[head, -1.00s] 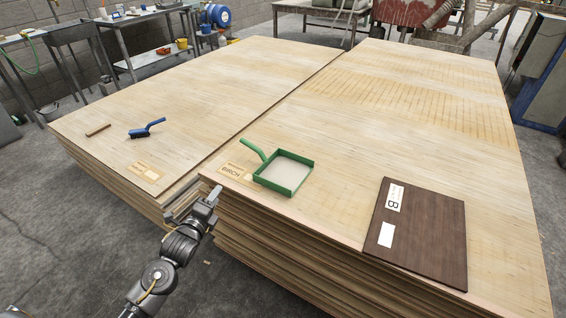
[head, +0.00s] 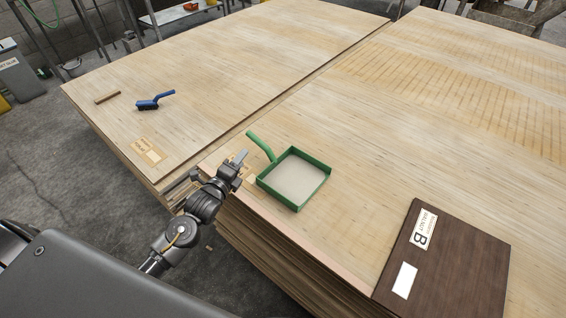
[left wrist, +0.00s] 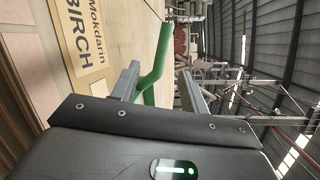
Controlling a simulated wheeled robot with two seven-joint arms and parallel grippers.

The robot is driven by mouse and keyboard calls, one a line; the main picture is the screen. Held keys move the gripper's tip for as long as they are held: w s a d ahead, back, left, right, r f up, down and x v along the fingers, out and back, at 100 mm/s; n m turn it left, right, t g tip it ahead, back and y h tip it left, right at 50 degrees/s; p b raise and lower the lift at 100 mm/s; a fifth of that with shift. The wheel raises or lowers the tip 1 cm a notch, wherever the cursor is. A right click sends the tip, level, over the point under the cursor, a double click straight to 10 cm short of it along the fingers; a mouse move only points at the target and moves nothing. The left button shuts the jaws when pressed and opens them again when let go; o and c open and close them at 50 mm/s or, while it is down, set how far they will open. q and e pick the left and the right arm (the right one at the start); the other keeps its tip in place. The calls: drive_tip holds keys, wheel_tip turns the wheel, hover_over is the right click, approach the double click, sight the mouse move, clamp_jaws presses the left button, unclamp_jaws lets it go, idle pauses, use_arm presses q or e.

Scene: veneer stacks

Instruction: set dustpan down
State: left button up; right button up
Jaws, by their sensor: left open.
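The green dustpan (head: 276,196) lies flat on the right veneer stack (head: 330,235), near its front left corner. Its green handle (head: 261,146) points up and to the left and also shows in the left wrist view (left wrist: 154,78), between my two fingers. My left gripper (head: 225,166) is open, just left of the dustpan at the stack's corner, near the handle. In the head view, a gap shows between the gripper and the handle. I cannot tell whether the fingers straddle the handle. My right gripper is not in view.
A blue brush (head: 150,103) and a small brown stick (head: 107,97) lie on the left stack (head: 220,70). A dark brown board (head: 455,260) marked B lies at the right stack's front. A narrow gap separates the stacks. The right stack's middle is clear.

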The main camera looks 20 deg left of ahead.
sight(259, 145)
use_arm(q)
drive_tip(key=w, duration=0.2)
drive_tip(key=w+d, duration=0.1)
drive_tip(key=w, duration=0.1)
drive_tip(key=w+d, duration=0.1)
drive_tip(key=w, duration=0.1)
drive_tip(key=shift+f, duration=0.3)
drive_tip(key=shift+w+d+f, duration=0.1)
drive_tip(key=shift+w+f, duration=0.05)
drive_tip(key=shift+w, duration=0.75)
drive_tip(key=shift+w+a+f, duration=0.1)
drive_tip(key=shift+w+f, duration=0.1)
drive_tip(key=shift+w, duration=0.65)
drive_tip(key=shift+w+d+f, duration=0.1)
drive_tip(key=shift+w+f, duration=0.05)
drive_tip(key=shift+w, duration=0.75)
drive_tip(key=shift+c, duration=0.5)
clamp_jaws()
